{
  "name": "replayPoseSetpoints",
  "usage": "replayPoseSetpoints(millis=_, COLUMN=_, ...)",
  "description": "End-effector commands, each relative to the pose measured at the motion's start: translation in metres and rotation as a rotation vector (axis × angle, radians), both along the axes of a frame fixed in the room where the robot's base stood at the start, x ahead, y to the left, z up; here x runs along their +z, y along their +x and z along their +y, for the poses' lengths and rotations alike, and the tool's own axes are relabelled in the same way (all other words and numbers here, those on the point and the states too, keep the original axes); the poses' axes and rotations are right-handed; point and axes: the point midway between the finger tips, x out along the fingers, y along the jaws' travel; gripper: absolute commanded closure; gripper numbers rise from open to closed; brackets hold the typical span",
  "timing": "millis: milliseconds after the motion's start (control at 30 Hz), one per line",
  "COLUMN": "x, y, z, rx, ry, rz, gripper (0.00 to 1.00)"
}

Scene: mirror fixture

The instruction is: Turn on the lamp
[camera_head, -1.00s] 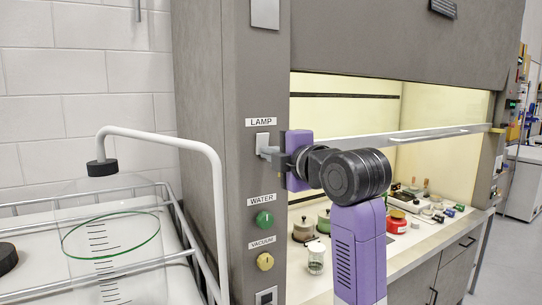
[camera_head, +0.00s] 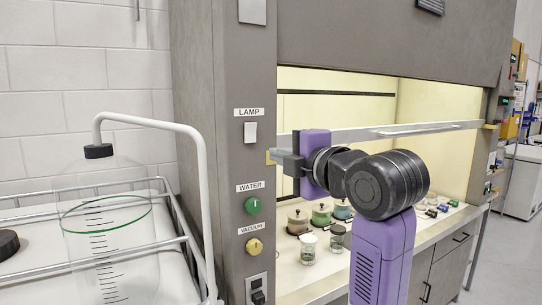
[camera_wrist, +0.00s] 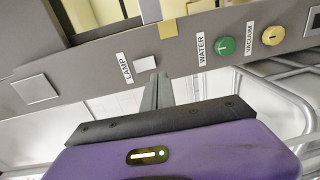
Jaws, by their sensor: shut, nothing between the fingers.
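The white lamp switch (camera_head: 250,133) sits under the LAMP label (camera_head: 249,112) on the grey front post of the fume hood. It also shows in the wrist view (camera_wrist: 146,64), just beyond my fingertips. My gripper (camera_head: 273,150) is to the right of the switch, with its fingers pointing left and the tips apart from it in the head view. In the wrist view the fingers (camera_wrist: 158,92) are closed together with nothing between them. The hood interior (camera_head: 335,105) looks brightly lit with a yellowish tone.
A green WATER knob (camera_head: 259,205) and a yellow VACUUM knob (camera_head: 254,247) are below the switch, with an outlet (camera_head: 257,290) lower down. A white bent pipe (camera_head: 200,160) and a glass vessel (camera_head: 107,240) stand at left. Jars and bottles (camera_head: 309,248) stand on the hood counter.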

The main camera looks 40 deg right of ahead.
Motion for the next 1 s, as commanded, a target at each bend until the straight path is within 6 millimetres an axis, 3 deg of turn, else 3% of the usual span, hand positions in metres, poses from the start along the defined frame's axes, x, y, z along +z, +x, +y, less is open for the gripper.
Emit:
replayPoseSetpoints(millis=100, x=-0.003, y=-0.018, z=0.005, rx=0.0, ry=-0.003, rz=-0.002, gripper=1.0)
replayPoseSetpoints(millis=300, x=-0.004, y=-0.033, z=0.009, rx=-0.001, ry=-0.001, rz=-0.002, gripper=1.0)
replayPoseSetpoints(millis=1000, x=-0.004, y=-0.034, z=0.01, rx=-0.001, ry=0.011, rz=-0.003, gripper=1.0)
